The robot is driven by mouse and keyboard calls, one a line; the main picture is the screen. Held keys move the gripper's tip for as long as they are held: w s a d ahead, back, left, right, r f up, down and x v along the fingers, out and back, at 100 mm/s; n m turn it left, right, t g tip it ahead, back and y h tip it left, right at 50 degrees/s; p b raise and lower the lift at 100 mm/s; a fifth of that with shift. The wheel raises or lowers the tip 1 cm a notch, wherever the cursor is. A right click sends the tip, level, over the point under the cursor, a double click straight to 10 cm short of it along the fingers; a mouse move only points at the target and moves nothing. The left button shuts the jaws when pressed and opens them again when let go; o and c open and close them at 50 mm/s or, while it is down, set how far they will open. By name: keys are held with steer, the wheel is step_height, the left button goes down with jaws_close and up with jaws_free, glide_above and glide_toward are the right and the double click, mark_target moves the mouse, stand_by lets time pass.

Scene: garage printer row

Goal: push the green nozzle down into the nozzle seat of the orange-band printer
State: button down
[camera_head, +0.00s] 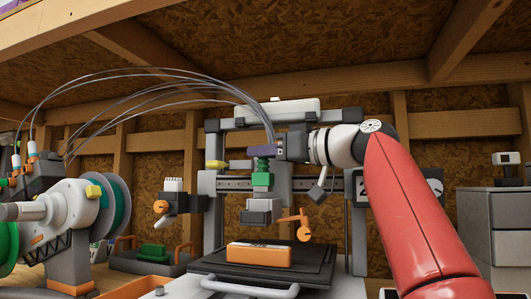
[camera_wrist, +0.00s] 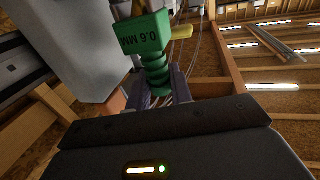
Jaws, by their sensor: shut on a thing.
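In the head view my gripper (camera_head: 263,152), with purple-grey fingers, reaches in from the right in front of the printer (camera_head: 212,150). It is shut on the green nozzle (camera_head: 261,179), which hangs upright below the fingers. The nozzle's lower end is at the top of the grey print head (camera_head: 259,204); I cannot tell whether it touches or is seated, and the seat itself is hidden. No orange band is clearly visible on the printer.
An orange block (camera_head: 259,256) lies on the dark print bed (camera_head: 215,268). A spool unit (camera_head: 75,215) and a tray (camera_head: 125,262) with a green item stand left; a grey cabinet (camera_head: 495,225) stands right. Thin tubes arch overhead.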

mark_target(271, 175)
steer(key=shift+f+b, duration=2.35)
steer(key=shift+f, duration=0.05)
steer(key=c, duration=1.2)
jaws_free()
steer(key=shift+r, duration=0.1)
steer(key=shift+o, duration=0.2)
